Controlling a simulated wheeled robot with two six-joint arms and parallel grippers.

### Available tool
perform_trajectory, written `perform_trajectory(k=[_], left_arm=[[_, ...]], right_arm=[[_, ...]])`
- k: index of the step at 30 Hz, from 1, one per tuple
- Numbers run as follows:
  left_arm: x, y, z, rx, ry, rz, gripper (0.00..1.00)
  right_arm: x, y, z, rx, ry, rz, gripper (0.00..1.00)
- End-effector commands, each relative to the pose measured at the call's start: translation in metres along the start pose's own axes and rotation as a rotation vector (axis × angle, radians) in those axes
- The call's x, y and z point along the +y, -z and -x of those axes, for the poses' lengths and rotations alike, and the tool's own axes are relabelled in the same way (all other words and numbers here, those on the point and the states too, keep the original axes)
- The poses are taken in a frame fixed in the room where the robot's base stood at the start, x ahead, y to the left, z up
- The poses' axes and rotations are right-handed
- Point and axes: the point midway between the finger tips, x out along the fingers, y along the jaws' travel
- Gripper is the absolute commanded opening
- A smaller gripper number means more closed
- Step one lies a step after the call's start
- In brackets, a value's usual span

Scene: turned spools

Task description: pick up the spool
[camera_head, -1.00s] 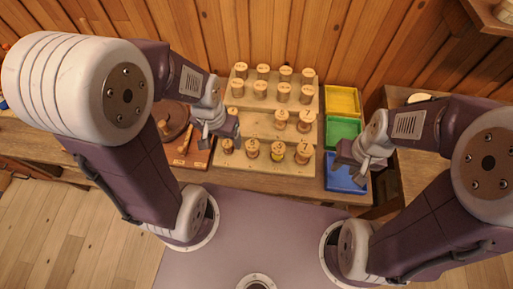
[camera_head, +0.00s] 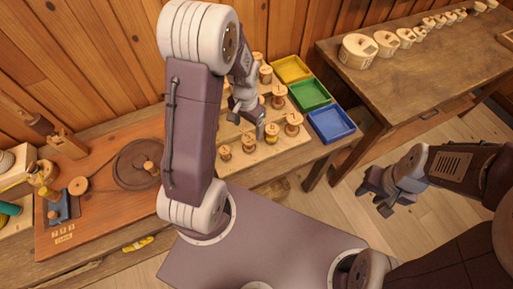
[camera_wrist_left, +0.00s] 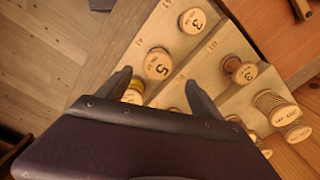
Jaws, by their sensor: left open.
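Wooden spools stand on a stepped board (camera_head: 290,147), which sits on the bench. A spool with yellow winding (camera_head: 271,131) is in its front row, with plain spools on both sides. My left gripper (camera_head: 246,119) is open and empty above the board, just behind that row. In the left wrist view, the yellow-wound spool (camera_wrist_left: 134,94) shows beside the left fingertip, partly hidden by my gripper. Spools marked 5 (camera_wrist_left: 158,65) and 3 (camera_wrist_left: 192,20) stand beyond the fingertips. My right gripper (camera_head: 376,198) appears open and empty, out over the floor, away from the spools.
Yellow (camera_head: 292,68), green (camera_head: 309,95) and blue (camera_head: 332,124) trays stand right of the board. A round turntable (camera_head: 135,165) on a wooden base is at left. A side table (camera_head: 430,85) holds several round boxes. The wooden wall is behind.

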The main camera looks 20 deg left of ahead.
Motion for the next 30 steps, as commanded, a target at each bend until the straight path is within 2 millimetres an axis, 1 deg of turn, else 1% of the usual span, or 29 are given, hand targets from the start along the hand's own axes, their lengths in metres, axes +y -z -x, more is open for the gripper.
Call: perform_trajectory(k=[1,6,12,18,20,23,25,27,30], left_arm=[[-0.001,-0.004,-0.007,-0.013,-0.005,0.008,0.76],[-0.003,-0.007,-0.012,-0.021,-0.008,0.019,0.76],[-0.002,-0.008,-0.042,-0.023,-0.009,0.018,0.76],[-0.001,-0.008,-0.051,-0.02,-0.008,0.018,0.76],[0.002,-0.009,-0.06,-0.024,-0.01,0.018,0.76],[0.007,-0.01,-0.079,-0.026,-0.01,0.017,0.76],[0.007,-0.009,-0.091,-0.023,-0.009,0.018,0.76],[0.006,-0.009,-0.098,-0.022,-0.009,0.018,0.76],[0.006,-0.009,-0.101,-0.019,-0.008,0.018,0.76]], right_arm=[[0.0,0.0,-0.003,0.001,0.0,0.0,0.36],[0.0,0.0,-0.004,0.001,0.0,0.0,0.36],[0.0,0.0,-0.004,0.001,0.0,0.0,0.36],[0.0,0.0,-0.004,0.001,0.0,0.0,0.36],[0.0,0.0,-0.003,0.001,0.0,0.0,0.36],[0.0,0.0,-0.001,0.001,0.0,0.0,0.36],[0.0,0.0,-0.002,0.001,0.0,0.0,0.36],[0.0,0.0,-0.003,0.001,0.0,0.0,0.36],[0.0,0.0,-0.003,0.001,0.0,0.0,0.36]])
